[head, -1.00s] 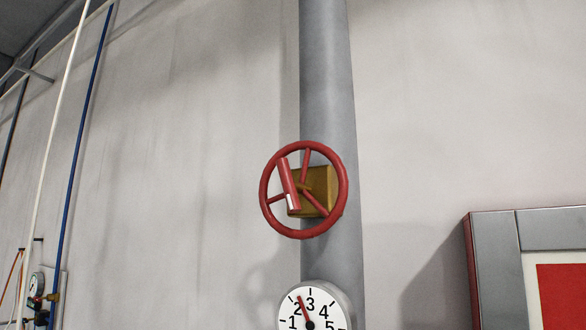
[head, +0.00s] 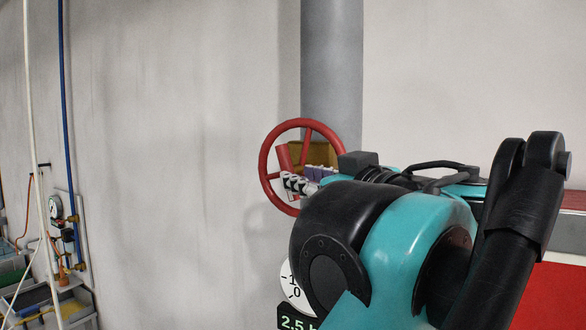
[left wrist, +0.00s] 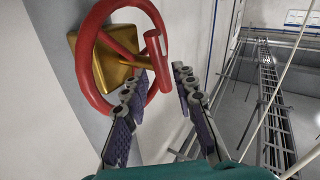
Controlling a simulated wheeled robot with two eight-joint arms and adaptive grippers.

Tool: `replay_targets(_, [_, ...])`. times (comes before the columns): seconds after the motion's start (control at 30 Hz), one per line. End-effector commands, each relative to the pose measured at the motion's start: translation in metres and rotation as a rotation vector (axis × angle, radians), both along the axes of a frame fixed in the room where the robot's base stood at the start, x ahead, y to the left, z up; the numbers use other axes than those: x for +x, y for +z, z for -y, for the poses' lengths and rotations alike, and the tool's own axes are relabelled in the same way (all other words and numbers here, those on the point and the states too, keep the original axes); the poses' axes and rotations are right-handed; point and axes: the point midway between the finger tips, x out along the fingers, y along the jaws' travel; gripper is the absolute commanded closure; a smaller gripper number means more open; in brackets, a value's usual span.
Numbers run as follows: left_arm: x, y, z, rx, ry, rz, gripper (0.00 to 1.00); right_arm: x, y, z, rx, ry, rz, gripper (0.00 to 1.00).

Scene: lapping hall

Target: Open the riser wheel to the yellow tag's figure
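The red riser wheel (head: 268,160) sits on a brass valve body (head: 322,152) in front of a grey pipe (head: 332,70). Its red peg handle (head: 284,156) stands out from the rim's left side. In the left wrist view the handle (left wrist: 154,48) appears by the fingertips, its end between them; contact cannot be told. My left gripper (head: 297,184) is at the wheel's lower front, fingers apart in the left wrist view (left wrist: 160,76). A white dial (head: 292,272) and a dark plate reading 2.5 (head: 294,322) are partly hidden by my arm. No yellow tag is distinguishable. My right gripper is out of view.
A red panel (head: 565,295) is on the right, partly behind my arm. Blue (head: 68,120) and white (head: 29,130) pipes and a small gauge (head: 55,207) are at the far left. The wall between is clear.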

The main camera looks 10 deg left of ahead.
Motion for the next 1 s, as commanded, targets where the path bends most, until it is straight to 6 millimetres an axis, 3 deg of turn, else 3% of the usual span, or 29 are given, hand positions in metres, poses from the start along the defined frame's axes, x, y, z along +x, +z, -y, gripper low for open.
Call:
replay_targets(0.23, [0.026,0.000,-0.021,0.000,0.002,-0.002,0.73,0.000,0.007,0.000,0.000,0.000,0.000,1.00])
replay_targets(0.57, [0.031,0.000,-0.024,0.000,0.000,-0.003,0.73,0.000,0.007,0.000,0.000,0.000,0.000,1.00])
replay_targets(0.7, [0.031,-0.001,-0.024,0.000,0.000,-0.003,1.00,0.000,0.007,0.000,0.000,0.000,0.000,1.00])
replay_targets(1.0, [0.030,-0.002,-0.024,0.012,0.000,0.001,1.00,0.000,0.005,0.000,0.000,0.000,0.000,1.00])
